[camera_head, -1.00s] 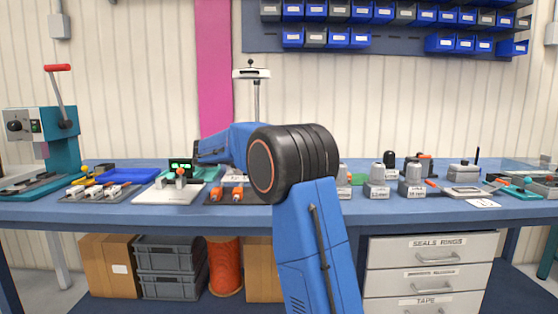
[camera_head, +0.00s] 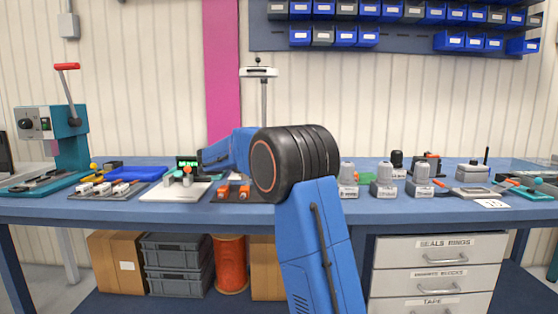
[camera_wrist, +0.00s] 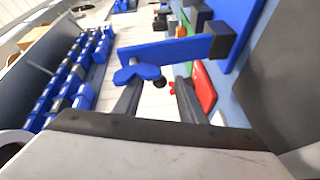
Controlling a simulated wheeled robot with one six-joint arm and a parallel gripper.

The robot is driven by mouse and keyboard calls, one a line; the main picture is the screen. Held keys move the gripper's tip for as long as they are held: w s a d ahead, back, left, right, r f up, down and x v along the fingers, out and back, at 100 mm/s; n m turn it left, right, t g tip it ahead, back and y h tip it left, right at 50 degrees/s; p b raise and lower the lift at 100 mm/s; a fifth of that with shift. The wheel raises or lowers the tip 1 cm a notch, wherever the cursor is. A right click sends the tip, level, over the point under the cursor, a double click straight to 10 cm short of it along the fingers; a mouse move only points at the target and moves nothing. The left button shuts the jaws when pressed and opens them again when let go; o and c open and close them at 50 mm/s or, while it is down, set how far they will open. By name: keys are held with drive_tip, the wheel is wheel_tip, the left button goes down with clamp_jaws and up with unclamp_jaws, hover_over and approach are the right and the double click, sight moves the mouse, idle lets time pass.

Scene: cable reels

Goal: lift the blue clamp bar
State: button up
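In the wrist view, a long flat blue bar (camera_wrist: 178,49), which I take for the clamp bar, runs from a dark block (camera_wrist: 222,39) towards the left. The knob and bar appear beyond the fingertips; I cannot tell whether anything touches. In the head view my gripper is hidden behind my arm, and I cannot make out the clamp bar there.
In the head view, a lever press (camera_head: 55,135) stands at the left of the blue bench (camera_head: 130,211). A blue tray (camera_head: 135,174), a small green display (camera_head: 187,162) and grey capped fixtures (camera_head: 384,180) share the benchtop. Bins (camera_head: 345,37) hang on the wall.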

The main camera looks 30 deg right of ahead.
drive_tip(key=shift+a, duration=0.1)
drive_tip(key=w+a, duration=0.3)
drive_tip(key=a, duration=1.4)
drive_tip(key=shift+r, duration=0.45)
drive_tip(key=shift+a, duration=0.1)
